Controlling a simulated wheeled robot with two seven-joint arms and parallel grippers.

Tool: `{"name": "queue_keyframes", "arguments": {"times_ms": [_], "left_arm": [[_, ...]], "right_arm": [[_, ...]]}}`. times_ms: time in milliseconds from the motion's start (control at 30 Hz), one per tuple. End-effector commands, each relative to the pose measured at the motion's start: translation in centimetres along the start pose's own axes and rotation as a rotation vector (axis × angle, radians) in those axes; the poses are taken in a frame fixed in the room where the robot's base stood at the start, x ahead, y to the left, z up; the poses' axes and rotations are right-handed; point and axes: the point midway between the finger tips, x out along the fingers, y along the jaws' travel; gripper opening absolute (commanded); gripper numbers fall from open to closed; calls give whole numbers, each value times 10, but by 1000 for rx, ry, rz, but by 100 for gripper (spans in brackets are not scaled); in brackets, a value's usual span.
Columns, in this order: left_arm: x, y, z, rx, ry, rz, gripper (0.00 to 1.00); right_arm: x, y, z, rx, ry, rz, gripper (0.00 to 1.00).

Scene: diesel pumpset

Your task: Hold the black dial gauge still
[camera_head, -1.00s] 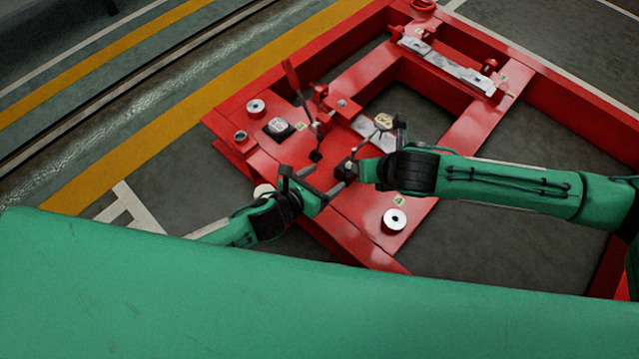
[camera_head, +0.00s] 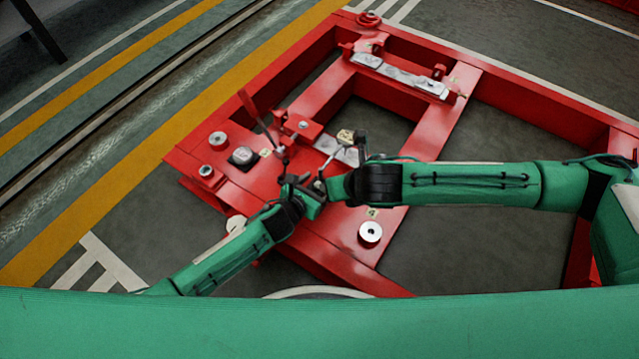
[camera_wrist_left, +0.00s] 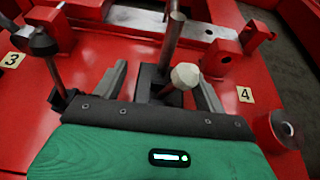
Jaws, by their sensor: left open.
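What I take to be the black dial gauge is a dark block with a grey post (camera_wrist_left: 155,80), standing on the red frame in the left wrist view. A pale many-sided knob (camera_wrist_left: 185,76) sticks out beside the post. My left gripper (camera_wrist_left: 164,78) is open, with one finger on each side of the block; whether they touch it I cannot tell. In the head view my left gripper (camera_head: 302,187) and right gripper (camera_head: 346,166) meet closely there and mostly hide the block. A pale round face (camera_head: 345,136) shows just beyond them. The right fingers are unclear.
The red frame (camera_head: 330,258) has open gaps between its beams. A red lever (camera_head: 253,107), a black square part (camera_head: 243,156) and a white-topped cylinder (camera_head: 370,232) are near. In the wrist view a black-tipped rod (camera_wrist_left: 43,42) stands left of the fingers.

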Motion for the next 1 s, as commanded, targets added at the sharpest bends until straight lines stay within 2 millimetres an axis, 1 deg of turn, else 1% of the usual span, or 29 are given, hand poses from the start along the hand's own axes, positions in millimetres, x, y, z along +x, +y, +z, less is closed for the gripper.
{"name": "queue_keyframes", "arguments": {"times_ms": [100, 200, 467, 500, 567, 600, 667, 700, 833, 867, 900, 967, 1000], "left_arm": [[8, 0, 0, 0, 1, 0, 73], [11, -1, 0, 0, 0, 0, 73], [12, -1, 0, 0, 0, -1, 73], [12, 0, 0, 0, 0, 0, 65], [12, 0, 0, 0, 0, 0, 53], [12, 0, 0, 0, 0, 0, 45], [12, 0, 0, 0, 0, 0, 33], [12, 0, 0, 0, 0, 0, 26], [12, 0, 0, 0, 0, -1, 0], [12, 0, 0, 0, 0, -1, 0], [12, 0, 0, 0, 0, -1, 49], [12, -1, 0, 0, 0, -1, 61], [12, -1, 0, 0, 0, -1, 62]], "right_arm": [[0, 0, 0, 0, 0, 0, 36], [0, 0, 0, 0, 0, 0, 36], [0, 0, 0, 0, 0, 0, 36], [0, 0, 0, 0, 0, 0, 36], [0, 0, 0, 0, 0, 0, 36], [0, 0, 0, 0, 0, 0, 36], [0, 0, 0, 0, 0, 0, 36], [0, 0, 0, 0, 0, 0, 36], [0, 0, 0, 0, 0, 0, 36], [0, 0, 0, 0, 0, 0, 36], [0, 0, 0, 0, 0, 0, 36], [0, 0, 0, 0, 0, 0, 36], [0, 0, 0, 0, 0, 0, 36]]}}
